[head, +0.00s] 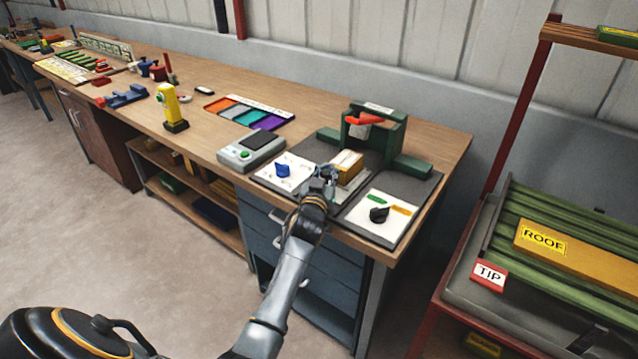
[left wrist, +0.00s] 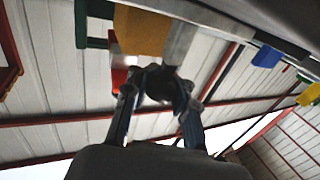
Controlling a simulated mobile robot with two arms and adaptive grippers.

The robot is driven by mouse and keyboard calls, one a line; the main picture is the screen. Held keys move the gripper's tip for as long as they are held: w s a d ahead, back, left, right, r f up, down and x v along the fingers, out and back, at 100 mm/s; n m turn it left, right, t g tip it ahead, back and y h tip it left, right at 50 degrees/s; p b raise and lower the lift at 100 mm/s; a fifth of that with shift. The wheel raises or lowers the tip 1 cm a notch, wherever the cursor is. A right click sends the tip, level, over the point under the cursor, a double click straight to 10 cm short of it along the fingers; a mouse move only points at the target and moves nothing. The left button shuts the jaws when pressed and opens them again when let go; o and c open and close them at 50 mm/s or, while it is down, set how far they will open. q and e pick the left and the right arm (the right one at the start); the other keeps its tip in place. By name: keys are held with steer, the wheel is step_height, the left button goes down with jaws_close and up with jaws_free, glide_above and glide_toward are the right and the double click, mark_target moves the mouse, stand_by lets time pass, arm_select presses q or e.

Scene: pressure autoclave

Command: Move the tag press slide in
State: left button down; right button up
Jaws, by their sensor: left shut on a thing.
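The tag press (head: 385,135) is a green frame with a red lever (head: 364,119), standing on a dark mat at the right end of the bench. Its slide, with a yellow block (head: 347,166) on it, sticks out at the front of the press. My left gripper (head: 322,177) is at the slide's front end. In the left wrist view its fingers (left wrist: 158,82) are shut around a dark round knob (left wrist: 160,84), with the yellow block (left wrist: 140,30) just beyond. The arm and fingers partly hide the slide's front end. My right gripper is not in view.
A white panel with a blue knob (head: 283,170) lies left of the gripper, and one with a black knob (head: 379,214) lies right. A grey device (head: 251,150) and a coloured tray (head: 248,112) stand farther left. A red rack (head: 490,150) stands right of the bench.

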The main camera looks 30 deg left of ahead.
arm_select(q)
steer(key=shift+d, duration=0.25)
steer(key=c, duration=1.4)
jaws_free()
steer(key=o, duration=0.3)
steer(key=shift+w+d, duration=0.1)
steer(key=shift+d, duration=0.05)
